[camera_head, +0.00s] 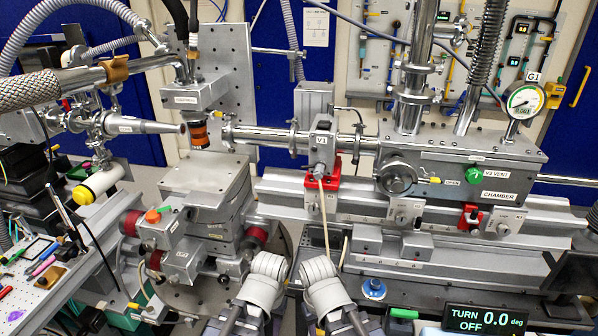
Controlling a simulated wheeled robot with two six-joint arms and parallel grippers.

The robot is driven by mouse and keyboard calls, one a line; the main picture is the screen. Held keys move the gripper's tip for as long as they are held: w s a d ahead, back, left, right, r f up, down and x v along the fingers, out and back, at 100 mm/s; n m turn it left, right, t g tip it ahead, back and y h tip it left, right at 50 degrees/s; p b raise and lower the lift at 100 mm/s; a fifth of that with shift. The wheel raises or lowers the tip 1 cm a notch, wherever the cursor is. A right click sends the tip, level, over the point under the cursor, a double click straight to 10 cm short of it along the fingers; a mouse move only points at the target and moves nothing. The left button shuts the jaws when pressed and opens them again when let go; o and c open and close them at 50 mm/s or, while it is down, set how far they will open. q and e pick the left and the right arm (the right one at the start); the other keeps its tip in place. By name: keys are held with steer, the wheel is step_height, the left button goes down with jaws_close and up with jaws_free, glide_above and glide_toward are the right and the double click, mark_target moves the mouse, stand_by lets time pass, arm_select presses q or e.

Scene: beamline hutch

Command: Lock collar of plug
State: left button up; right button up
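A small plug-like connector (320,170) sits on the front of the grey box marked V1 (322,145), with a thin pale cable (324,215) hanging down from it. It is the likeliest plug in view. Its collar is too small for me to tell whether it is locked. My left gripper (268,264) and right gripper (317,269) are side by side at the bottom centre, below V1 and apart from it. I see them mostly from behind. Their fingertips are not clear, and I see nothing held in either.
A red bracket (333,185) is beside the connector. The chamber (450,160), with a green V3 vent knob (474,174), stands on a rail to the right. A metal stage (208,190) stands left. A display (484,320) reads TURN 0.0, OFF. A tool-covered bench (40,290) is lower left.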

arm_select(q)
steer(key=w+a+r+n+t+h+p, duration=0.1)
steer(key=w+a+n, duration=0.3)
steer(key=a, duration=0.6)
steer(key=n+t+h, duration=0.8)
steer(key=t+h, duration=0.3)
steer(key=t, duration=0.4)
glide_toward(308, 167)
steer(key=p+x, duration=0.1)
steer(key=x, duration=0.6)
steer(key=shift+w+a, duration=0.35)
steer(key=shift+f, duration=0.15)
steer(key=shift+c, duration=0.3)
jaws_close()
